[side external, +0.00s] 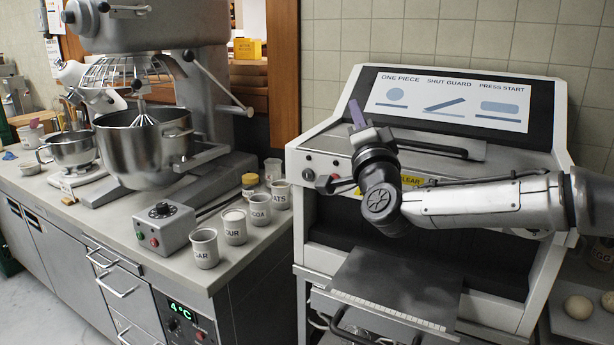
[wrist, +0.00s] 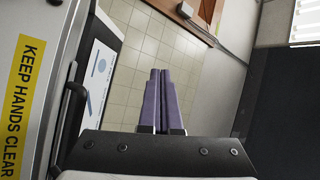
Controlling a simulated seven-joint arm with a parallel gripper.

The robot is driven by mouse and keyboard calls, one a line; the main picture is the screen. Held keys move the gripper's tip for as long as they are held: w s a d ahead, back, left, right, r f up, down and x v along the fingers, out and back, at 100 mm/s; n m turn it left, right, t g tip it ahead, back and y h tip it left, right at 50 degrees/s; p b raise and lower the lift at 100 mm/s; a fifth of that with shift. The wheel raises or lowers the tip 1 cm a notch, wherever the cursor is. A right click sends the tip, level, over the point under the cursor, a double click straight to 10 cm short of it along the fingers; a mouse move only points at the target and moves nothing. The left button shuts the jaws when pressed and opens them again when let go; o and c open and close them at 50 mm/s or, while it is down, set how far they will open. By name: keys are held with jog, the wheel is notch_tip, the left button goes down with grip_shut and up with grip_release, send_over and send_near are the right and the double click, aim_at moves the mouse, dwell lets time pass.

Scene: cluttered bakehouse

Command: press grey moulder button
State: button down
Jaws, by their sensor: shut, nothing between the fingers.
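The moulder (side external: 300,235) is the white and grey machine at the right of the side view, with a pictured sign (side external: 447,96) on its sloped top. I cannot make out a grey button; my arm covers part of the panel. My gripper (side external: 356,107) has its purple fingers pointing up, in front of the sign's lower left. In the wrist view the fingers (wrist: 161,76) are together and empty.
A yellow warning label (wrist: 20,95) is on the moulder's front, left in the wrist view. A dark handle (wrist: 74,100) stands near it. In the side view, a mixer (side external: 145,150), a control box (side external: 165,228) and labelled cups (side external: 204,248) stand on the left counter. Dough balls (side external: 578,307) lie at right.

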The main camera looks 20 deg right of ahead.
aim_at(307, 175)
jog(key=a+f+n+g+y, duration=0.1)
jog(key=a+f+n+y, duration=0.2)
jog(key=a+f, duration=1.2)
jog(key=shift+s+y, duration=0.4)
jog(key=shift+d, duration=0.1)
jog(key=shift+w+d, duration=3.1)
jog(key=shift+w, duration=0.05)
jog(key=shift+w+d, duration=0.1)
jog(key=shift+d, duration=0.05)
jog(key=shift+w+d, duration=0.15)
